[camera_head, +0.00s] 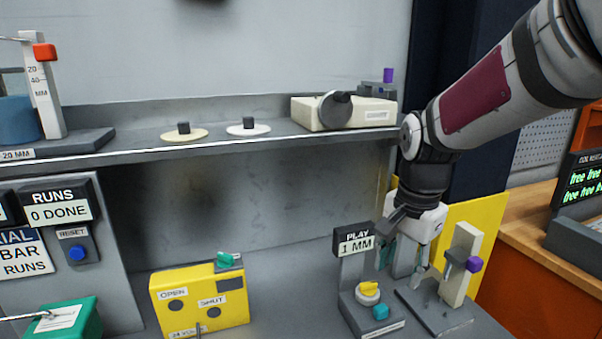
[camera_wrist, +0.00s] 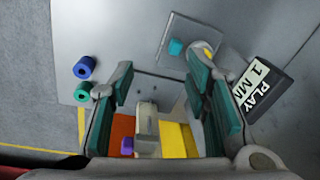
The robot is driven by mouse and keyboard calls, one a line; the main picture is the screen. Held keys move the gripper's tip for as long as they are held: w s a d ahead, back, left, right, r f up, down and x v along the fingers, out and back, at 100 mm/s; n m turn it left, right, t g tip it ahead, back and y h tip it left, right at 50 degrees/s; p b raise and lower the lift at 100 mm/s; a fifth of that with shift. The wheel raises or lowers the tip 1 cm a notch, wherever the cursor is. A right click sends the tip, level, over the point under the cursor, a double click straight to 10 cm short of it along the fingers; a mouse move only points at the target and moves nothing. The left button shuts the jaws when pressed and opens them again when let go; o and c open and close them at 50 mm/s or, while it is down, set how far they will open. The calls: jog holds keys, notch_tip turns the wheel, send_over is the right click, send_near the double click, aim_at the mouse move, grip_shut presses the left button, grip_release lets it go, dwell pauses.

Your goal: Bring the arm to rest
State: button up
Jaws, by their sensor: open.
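My gripper (camera_head: 403,268) points down at the right of the bench, between the PLAY display stand and the pale post; part of its fingers is hard to make out there. In the wrist view my gripper (camera_wrist: 163,90) shows its two teal-padded fingers spread wide, with nothing held between them. The pale post (camera_head: 461,262) with a purple knob (camera_head: 474,265) stands on a grey base beside it. In the wrist view the post (camera_wrist: 147,122) shows in the gap between the fingers, but whether it lies within their reach cannot be told. My arm comes in from the upper right.
The PLAY display (camera_head: 354,242) reads 1 MM, close left of the gripper. A yellow OPEN/SHUT box (camera_head: 232,317) stands left of it. The shelf (camera_head: 330,137) above holds two discs and a pale box (camera_head: 372,114). An orange desk (camera_head: 540,260) is at right.

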jog(key=s+r+n+t, duration=0.1)
jog(key=s+r+n, duration=0.1)
jog(key=s+n, duration=0.3)
jog(key=s+d+r+n+t, duration=0.1)
jog(key=s+n, duration=0.4)
jog(key=s, duration=0.9)
notch_tip(320, 180, up, 3)
jog(key=shift+s+f+n+t, duration=0.2)
jog(key=shift+n+t, duration=0.2)
jog(key=shift+t, duration=0.4)
